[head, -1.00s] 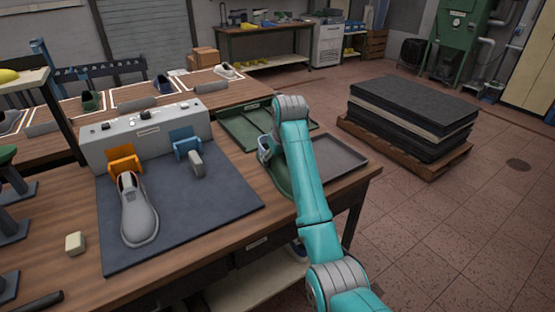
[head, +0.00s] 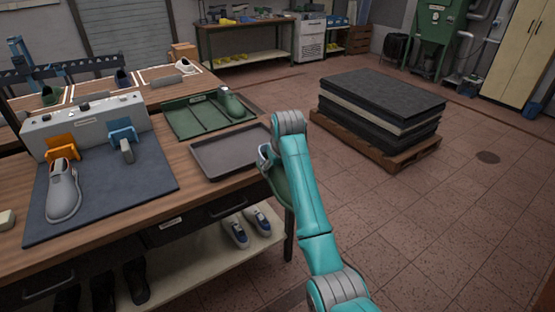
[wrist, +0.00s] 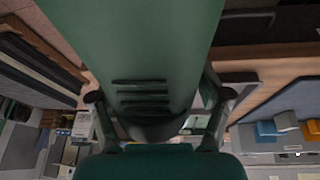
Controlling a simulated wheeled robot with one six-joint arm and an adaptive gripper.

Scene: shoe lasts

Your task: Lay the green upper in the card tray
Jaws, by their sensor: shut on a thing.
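My gripper (wrist: 157,105) is shut on a green upper (wrist: 140,40), which fills the upper middle of the wrist view, with dark slots across it. In the head view the held upper (head: 280,184) shows partly behind my arm, past the right end of the bench. A shallow grey tray (head: 232,168) lies empty on the bench, just left of the held upper.
A dark mat (head: 110,195) bears a grey shoe (head: 63,190) and a grey control box (head: 85,123) with orange and blue holders. Blue-white shoes (head: 247,227) stand on the shelf below. A pallet of dark sheets (head: 380,108) stands right; the floor between is clear.

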